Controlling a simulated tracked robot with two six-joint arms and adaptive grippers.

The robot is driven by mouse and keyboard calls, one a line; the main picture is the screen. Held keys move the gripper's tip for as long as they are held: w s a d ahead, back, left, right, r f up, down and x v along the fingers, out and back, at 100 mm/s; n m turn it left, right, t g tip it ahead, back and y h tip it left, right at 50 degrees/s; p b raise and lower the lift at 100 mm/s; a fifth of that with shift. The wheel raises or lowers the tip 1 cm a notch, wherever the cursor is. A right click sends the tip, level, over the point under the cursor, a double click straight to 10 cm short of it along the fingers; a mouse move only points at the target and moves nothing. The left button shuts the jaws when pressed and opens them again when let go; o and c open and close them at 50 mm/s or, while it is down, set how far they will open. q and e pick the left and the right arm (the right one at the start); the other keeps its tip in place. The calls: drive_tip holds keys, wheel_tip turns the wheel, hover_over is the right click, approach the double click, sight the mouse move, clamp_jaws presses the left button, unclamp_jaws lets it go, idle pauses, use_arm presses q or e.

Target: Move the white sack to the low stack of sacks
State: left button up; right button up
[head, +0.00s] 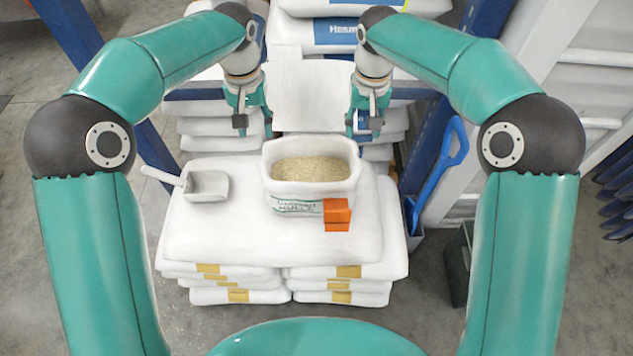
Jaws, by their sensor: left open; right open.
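A plain white sack (308,95) shows between my two grippers, in front of the sacks at the back. My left gripper (254,122) is open at its left side, and my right gripper (365,124) is open at its right side. I cannot tell whether either touches it. A low stack of white sacks (215,237) with yellow labels stands nearer to me. An open sack of pale grain-like material (308,190) stands upright on top of it and overlaps the white sack's lower edge in the picture.
A white scoop (207,185) lies on the left of the low stack, and an orange box (337,214) is at the open sack's front. A blue shovel (440,170) stands at right. Blue posts (437,135) flank taller sack piles (318,35) behind. A dark bin (458,262) is at right.

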sight(266, 170)
use_arm(q)
drive_tip(key=shift+w, duration=0.1)
drive_tip(key=shift+f, duration=0.15)
use_arm(e)
drive_tip(key=shift+f, duration=0.1)
use_arm(q)
wheel_tip(266, 170, down, 17)
drive_tip(key=shift+r, duration=0.1)
use_arm(e)
wheel_tip(266, 170, down, 17)
drive_tip(key=shift+r, duration=0.1)
use_arm(q)
drive_tip(key=shift+c, duration=0.2)
use_arm(e)
drive_tip(key=shift+c, duration=0.2)
use_arm(q)
clamp_jaws()
use_arm(e)
clamp_jaws()
use_arm(q)
drive_tip(key=shift+r, duration=0.15)
use_arm(e)
drive_tip(key=shift+w+r, duration=0.1)
drive_tip(key=shift+r, duration=0.05)
